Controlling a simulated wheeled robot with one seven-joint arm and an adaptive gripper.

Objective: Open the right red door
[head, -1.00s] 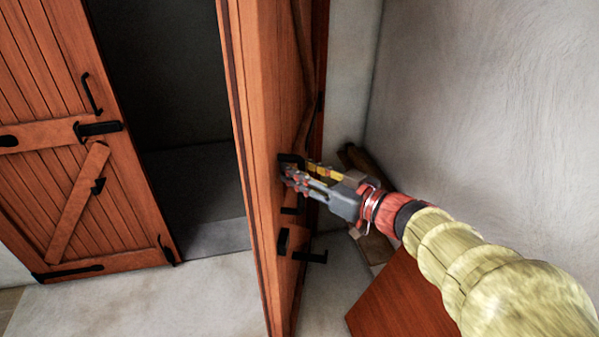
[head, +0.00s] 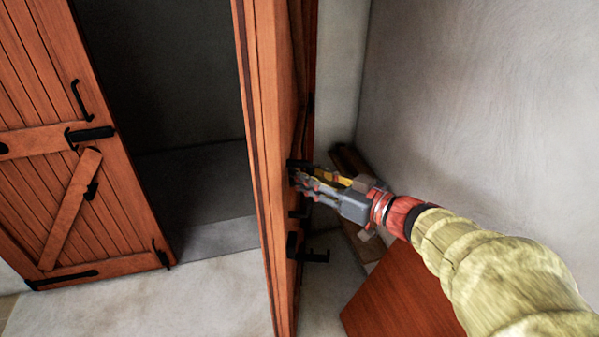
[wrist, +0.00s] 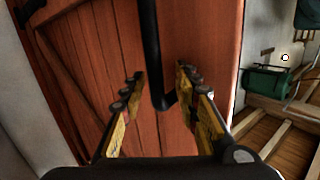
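The right red door (head: 264,190) stands swung out, nearly edge-on in the head view, with the dark doorway (head: 165,80) open to its left. My gripper (head: 302,178) is at the door's right-hand face, beside its black handle. In the wrist view the black bar handle (wrist: 150,45) runs down between the two yellow fingers of my gripper (wrist: 160,88), and its bent lower end lies between them. The fingers are apart, with a visible gap on each side of the bar. Contact with the handle cannot be made out.
The left red door (head: 65,175) is at the left. A pale wall (head: 470,100) rises close on the right. Wooden boards (head: 350,165) and a reddish-brown panel (head: 405,300) lie behind and below my arm. Pale floor (head: 190,300) is clear before the doorway.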

